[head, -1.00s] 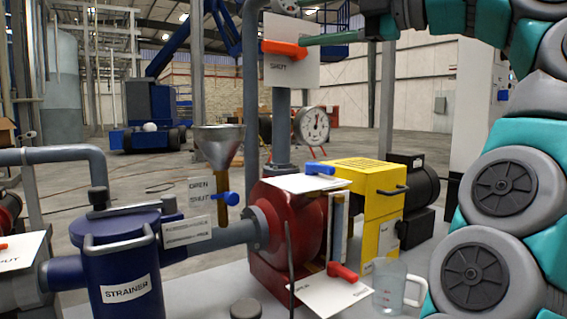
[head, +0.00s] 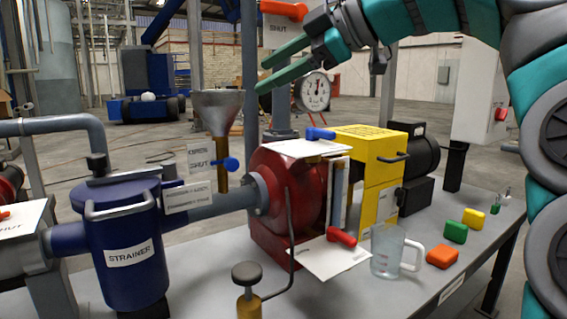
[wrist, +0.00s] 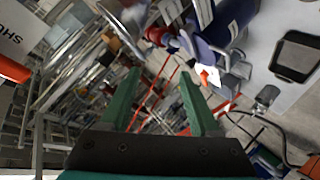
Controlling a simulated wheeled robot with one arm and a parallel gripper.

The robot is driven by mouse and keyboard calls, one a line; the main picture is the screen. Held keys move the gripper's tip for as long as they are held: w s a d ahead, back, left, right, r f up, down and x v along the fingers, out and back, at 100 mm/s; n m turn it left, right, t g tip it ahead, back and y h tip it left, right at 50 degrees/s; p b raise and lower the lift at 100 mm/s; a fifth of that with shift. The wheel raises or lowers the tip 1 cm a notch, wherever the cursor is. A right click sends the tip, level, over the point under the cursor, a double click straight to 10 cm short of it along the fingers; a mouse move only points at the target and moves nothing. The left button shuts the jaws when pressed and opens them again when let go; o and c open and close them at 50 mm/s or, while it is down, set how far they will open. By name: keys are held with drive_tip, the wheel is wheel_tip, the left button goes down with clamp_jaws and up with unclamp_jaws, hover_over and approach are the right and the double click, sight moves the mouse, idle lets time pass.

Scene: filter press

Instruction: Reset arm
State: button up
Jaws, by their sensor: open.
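My gripper (head: 261,77) is in the upper middle of the head view, its two green fingers spread apart and pointing left. It is empty, in the air above the red pump (head: 268,205) and just left of the pressure gauge (head: 312,92). The wrist view also shows the open green fingers of my gripper (wrist: 160,76) with nothing between them. My teal and grey arm comes in from the right side of the head view. An orange-red valve handle (head: 284,10) with a SHUT plate is just above the fingers.
On the bench are a blue strainer (head: 130,255), a funnel (head: 217,108), a yellow guard (head: 372,150), a clear jug (head: 388,250), and orange (head: 442,257), green (head: 456,231) and yellow (head: 473,218) blocks. Red (head: 342,238) and blue (head: 320,134) handles stick out nearby.

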drive_tip(key=s+d+f+m+g+h, duration=0.1)
drive_tip(key=s+f+m+h, duration=0.2)
drive_tip(key=f, duration=0.6)
drive_tip(key=s+d+f+m+g+h, duration=0.1)
drive_tip(key=s+f+m, duration=0.25)
drive_tip(key=f, duration=0.65)
drive_tip(key=s+d+f+m+g+h, duration=0.15)
drive_tip(key=f+m, duration=0.25)
drive_tip(key=f, duration=0.5)
drive_tip(key=s+d+f+m+g+h, duration=0.2)
drive_tip(key=s+d+f+m, duration=0.3)
drive_tip(key=s+f, duration=0.5)
drive_tip(key=s+d+f+m+g+h, duration=0.3)
drive_tip(key=s+d+f+m, duration=0.2)
drive_tip(key=s+d+f, duration=0.3)
drive_tip(key=s+f, duration=0.3)
drive_tip(key=f, duration=0.3)
drive_tip(key=shift+s+h, duration=0.2)
drive_tip(key=shift+h, duration=0.15)
